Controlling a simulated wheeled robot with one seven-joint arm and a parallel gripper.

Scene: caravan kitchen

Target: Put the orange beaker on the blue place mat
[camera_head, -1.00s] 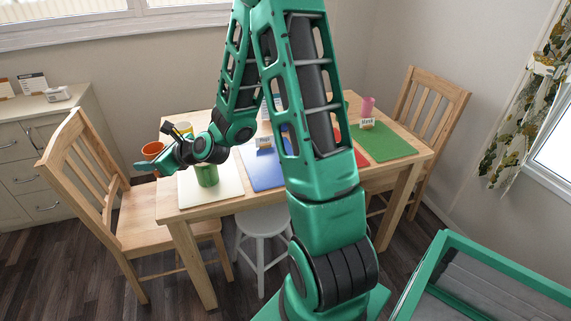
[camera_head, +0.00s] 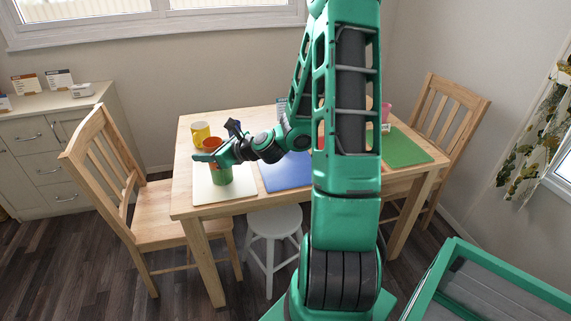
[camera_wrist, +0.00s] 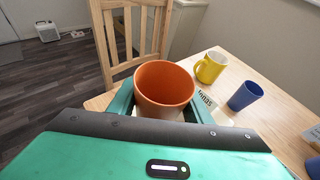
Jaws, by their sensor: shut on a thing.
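The orange beaker (camera_wrist: 165,88) is upright between the green fingers of my gripper (camera_wrist: 163,100) in the wrist view, which is shut on it. In the head view, the beaker's orange rim (camera_head: 212,142) shows behind my gripper (camera_head: 207,158), above the left part of the table near the white mat. The blue place mat (camera_head: 286,173) lies to the right of the white mat; my arm hides part of it. Its visible part is bare.
A yellow mug (camera_head: 200,130) stands behind. A blue cup (camera_wrist: 245,96) and a small card (camera_wrist: 207,100) show in the wrist view. A green mat (camera_head: 408,150) lies at right.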

